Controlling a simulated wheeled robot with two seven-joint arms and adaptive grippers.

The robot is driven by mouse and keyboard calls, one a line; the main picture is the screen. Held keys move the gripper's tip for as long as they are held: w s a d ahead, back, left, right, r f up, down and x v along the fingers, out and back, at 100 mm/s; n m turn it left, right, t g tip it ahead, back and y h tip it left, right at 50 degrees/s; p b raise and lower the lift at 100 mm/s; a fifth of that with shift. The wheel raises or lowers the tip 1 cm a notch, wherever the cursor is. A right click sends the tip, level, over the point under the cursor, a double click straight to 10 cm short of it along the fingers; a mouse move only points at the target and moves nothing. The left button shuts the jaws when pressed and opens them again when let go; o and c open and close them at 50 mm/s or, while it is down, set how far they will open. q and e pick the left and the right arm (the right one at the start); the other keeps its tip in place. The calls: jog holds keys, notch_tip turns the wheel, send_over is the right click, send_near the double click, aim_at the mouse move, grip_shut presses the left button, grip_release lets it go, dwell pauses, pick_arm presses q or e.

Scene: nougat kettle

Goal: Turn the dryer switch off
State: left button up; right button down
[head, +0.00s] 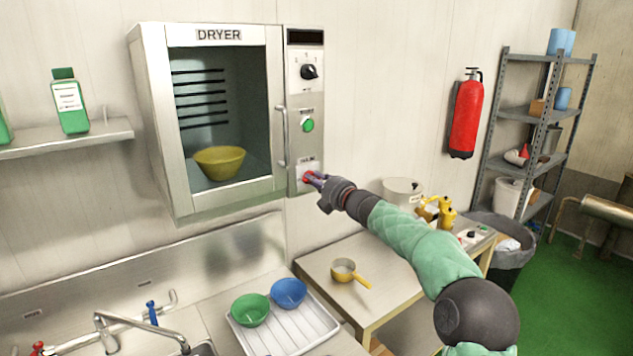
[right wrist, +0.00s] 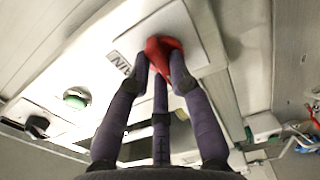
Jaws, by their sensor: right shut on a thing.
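The dryer (head: 156,110) hangs on the wall with its glass door closed and a yellow bowl (head: 219,162) inside. Its control panel (head: 297,98) has a black knob (head: 309,72), a green button (head: 308,125) and, at the bottom, a red switch (head: 307,176). My right gripper (head: 317,181) is at the red switch. In the right wrist view, its dark fingers (right wrist: 160,72) are shut on the red switch (right wrist: 163,48), which sits on a white labelled plate. The fingers hide part of the switch. My left gripper is not in view.
Below the dryer are a sink with a faucet (head: 140,325) and a white rack (head: 283,338) with green and blue bowls. A yellow-handled pan (head: 344,271) is on the table. A fire extinguisher (head: 466,115) hangs to the right.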

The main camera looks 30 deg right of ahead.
jog(key=c, duration=1.1)
grip_release()
jog(key=shift+f, duration=0.1)
jog(key=s, duration=0.8)
jog(key=s+d, duration=0.1)
jog(key=s, duration=0.3)
jog(key=shift+w, duration=0.1)
